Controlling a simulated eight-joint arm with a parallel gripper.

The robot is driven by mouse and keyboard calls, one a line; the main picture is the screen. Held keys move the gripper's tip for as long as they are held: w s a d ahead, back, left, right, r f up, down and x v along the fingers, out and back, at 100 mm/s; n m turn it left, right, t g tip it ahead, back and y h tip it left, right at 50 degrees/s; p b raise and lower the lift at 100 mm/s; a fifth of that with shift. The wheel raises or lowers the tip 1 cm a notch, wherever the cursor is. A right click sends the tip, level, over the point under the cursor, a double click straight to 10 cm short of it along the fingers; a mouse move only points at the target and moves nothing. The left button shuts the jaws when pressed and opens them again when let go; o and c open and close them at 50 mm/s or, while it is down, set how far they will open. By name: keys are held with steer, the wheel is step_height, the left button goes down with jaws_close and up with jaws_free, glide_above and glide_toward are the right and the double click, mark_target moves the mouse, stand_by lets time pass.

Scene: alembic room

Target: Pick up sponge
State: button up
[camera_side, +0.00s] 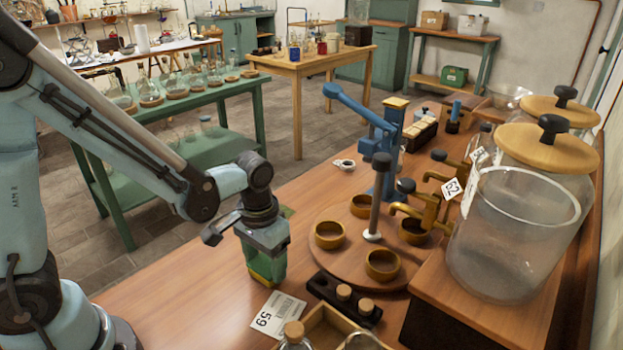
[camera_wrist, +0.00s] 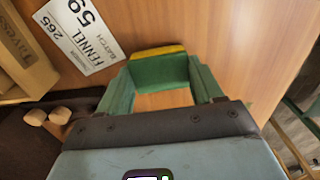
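The sponge (camera_wrist: 160,70) is a green block with a yellow edge. In the wrist view it sits between the tips of my gripper (camera_wrist: 160,80), whose two green fingers meet its two sides with no gap showing. In the side view my gripper (camera_side: 265,265) points down over the wooden worktop, left of the round turntable. The yellow of the sponge (camera_side: 262,278) shows low between the fingers; the rest is mostly hidden by them. I cannot tell whether the sponge touches the worktop.
A white label marked 59 (camera_side: 278,314) lies just in front of my gripper. A dark block with corks (camera_side: 344,297) and a turntable (camera_side: 330,270) with brass cups and a post stand to the right. Glass jars (camera_side: 515,235) stand farther right. The worktop to the left is clear.

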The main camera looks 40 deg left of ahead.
mark_target(265, 265)
steer(key=c, duration=0.3)
steer(key=shift+c, duration=0.2)
steer(key=shift+r, duration=0.75)
step_height(265, 265, up, 3)
steer(key=shift+f, duration=0.15)
steer(key=s+d+r, duration=0.6)
steer(key=s+d, duration=0.1)
steer(key=d, duration=0.2)
steer(key=shift+s+r, duration=0.2)
steer(key=shift+r, duration=0.2)
